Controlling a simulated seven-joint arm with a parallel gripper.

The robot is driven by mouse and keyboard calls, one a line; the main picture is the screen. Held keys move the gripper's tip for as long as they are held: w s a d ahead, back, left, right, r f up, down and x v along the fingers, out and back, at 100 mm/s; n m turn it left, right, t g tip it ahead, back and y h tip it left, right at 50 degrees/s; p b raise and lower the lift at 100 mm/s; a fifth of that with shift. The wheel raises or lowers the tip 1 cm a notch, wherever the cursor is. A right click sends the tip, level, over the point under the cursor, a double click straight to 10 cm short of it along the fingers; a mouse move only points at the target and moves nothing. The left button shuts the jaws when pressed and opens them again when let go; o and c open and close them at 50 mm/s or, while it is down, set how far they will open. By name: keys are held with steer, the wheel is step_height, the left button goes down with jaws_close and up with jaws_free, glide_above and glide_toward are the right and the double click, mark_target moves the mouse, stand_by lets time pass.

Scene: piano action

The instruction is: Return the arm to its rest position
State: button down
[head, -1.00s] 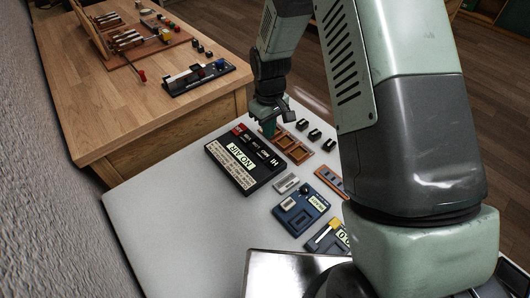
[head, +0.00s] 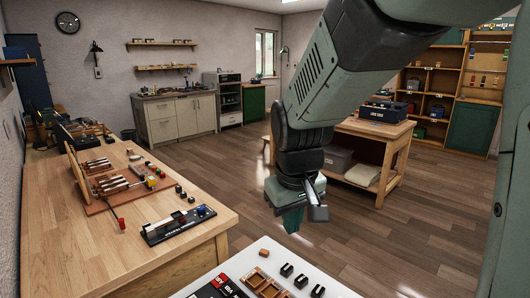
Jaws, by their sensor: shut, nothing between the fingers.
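My gripper (head: 291,222) hangs from my arm near the middle of the head view, pointing down. It is shut and holds nothing. It is up in the air, clear of the white table (head: 335,288) whose far part shows at the bottom edge. My arm runs from the gripper up to the top right of the view.
On the white table are a brown compartment tray (head: 264,284), several small black pieces (head: 301,281) and part of a black-and-red box (head: 222,287). A wooden bench (head: 80,240) with a piano action model stands at left. A wooden cart (head: 385,130) stands behind my arm. Open floor lies between.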

steer(key=s+d+r+m+t, duration=0.1)
steer(key=s+d+r+m, duration=0.1)
steer(key=s, duration=0.7)
steer(key=s+d+r+m+t, duration=0.1)
steer(key=s+d+r+m, duration=0.1)
steer(key=s+d+r, duration=0.2)
steer(key=s+r, duration=0.3)
steer(key=s, duration=0.2)
steer(key=shift+r+m+t, duration=0.15)
steer(key=shift+m+t, duration=0.15)
steer(key=shift+t, duration=0.1)
